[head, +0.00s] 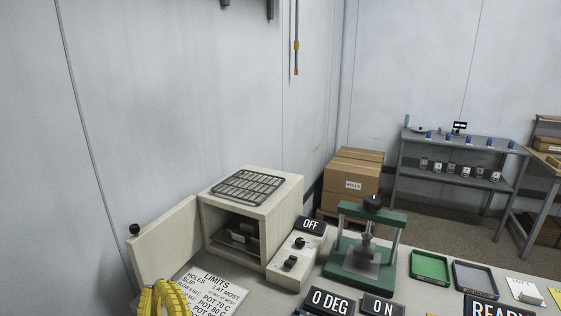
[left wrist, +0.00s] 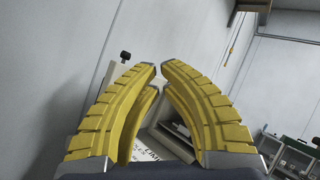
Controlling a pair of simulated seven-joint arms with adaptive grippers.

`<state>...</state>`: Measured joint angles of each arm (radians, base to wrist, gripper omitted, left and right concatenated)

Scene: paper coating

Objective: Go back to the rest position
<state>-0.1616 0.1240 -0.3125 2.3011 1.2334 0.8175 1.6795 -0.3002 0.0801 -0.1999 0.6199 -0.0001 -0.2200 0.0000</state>
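My left gripper (head: 166,287) shows at the bottom left edge of the head view, over the front of the bench near the limits sheet. In the left wrist view its two yellow ribbed fingers (left wrist: 160,68) curve inward, with their tips almost meeting. Only a thin gap shows at the tips, and nothing is held between them. The beige oven (head: 252,215) stands beyond it with its door (head: 165,240) swung open to the left. My right gripper is in neither view.
A control box (head: 293,264) with an OFF sign (head: 311,225) stands beside the oven. A green press (head: 365,250), a green tray (head: 429,266) and a grey tray (head: 475,277) follow to the right. Signs and a limits sheet (head: 212,290) lie in front. The air above the bench is clear.

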